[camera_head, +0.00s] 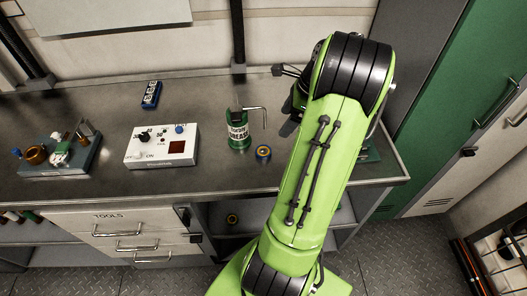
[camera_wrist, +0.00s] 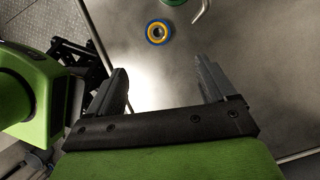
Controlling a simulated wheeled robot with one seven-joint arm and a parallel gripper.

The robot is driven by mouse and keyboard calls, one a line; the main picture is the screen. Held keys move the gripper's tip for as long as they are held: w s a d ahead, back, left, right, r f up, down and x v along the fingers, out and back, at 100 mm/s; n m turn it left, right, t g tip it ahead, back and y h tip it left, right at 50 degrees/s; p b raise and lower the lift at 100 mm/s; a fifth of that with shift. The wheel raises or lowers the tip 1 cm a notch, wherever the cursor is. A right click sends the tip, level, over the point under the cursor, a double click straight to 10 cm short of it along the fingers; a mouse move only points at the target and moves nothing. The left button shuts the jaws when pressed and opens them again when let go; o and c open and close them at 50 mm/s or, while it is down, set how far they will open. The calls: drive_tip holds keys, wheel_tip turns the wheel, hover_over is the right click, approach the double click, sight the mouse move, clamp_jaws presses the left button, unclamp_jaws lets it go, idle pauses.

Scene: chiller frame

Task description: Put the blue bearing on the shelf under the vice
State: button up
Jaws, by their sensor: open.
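The blue bearing (camera_head: 263,152), a small ring with a yellow inner band, lies on the metal workbench just right of the green grease can (camera_head: 238,130). In the wrist view the bearing (camera_wrist: 158,31) lies beyond the fingertips, roughly centred between them. My gripper (camera_wrist: 163,72) is open and empty, apart from the bearing. In the head view my green arm hides most of the gripper. A green part (camera_head: 371,151) shows behind my arm at the bench's right end; I cannot tell if it is the vice. The lower shelf (camera_head: 260,216) is partly visible below the bench.
A dark ring with a yellow-brown centre (camera_head: 232,218) sits on the lower shelf. A hex key stands in the can. A white control box (camera_head: 162,146), a blue device (camera_head: 151,95) and a fixture (camera_head: 60,152) stand to the left. Drawers (camera_head: 130,235) flank the shelf.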

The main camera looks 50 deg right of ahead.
drive_tip(key=b, duration=0.3)
hover_over(263, 151)
drive_tip(key=s+d, duration=0.2)
drive_tip(key=f, duration=0.9)
drive_tip(key=shift+s, duration=0.2)
drive_tip(key=x, duration=0.1)
drive_tip(key=b+x, duration=0.1)
drive_tip(key=x, duration=0.3)
drive_tip(key=shift+a+b, duration=0.3)
drive_tip(key=shift+a, duration=0.05)
drive_tip(key=shift+c, duration=0.5)
drive_tip(key=c, duration=1.2)
wheel_tip(263, 151, up, 10)
drive_tip(key=p, duration=0.3)
drive_tip(key=shift+r, duration=0.1)
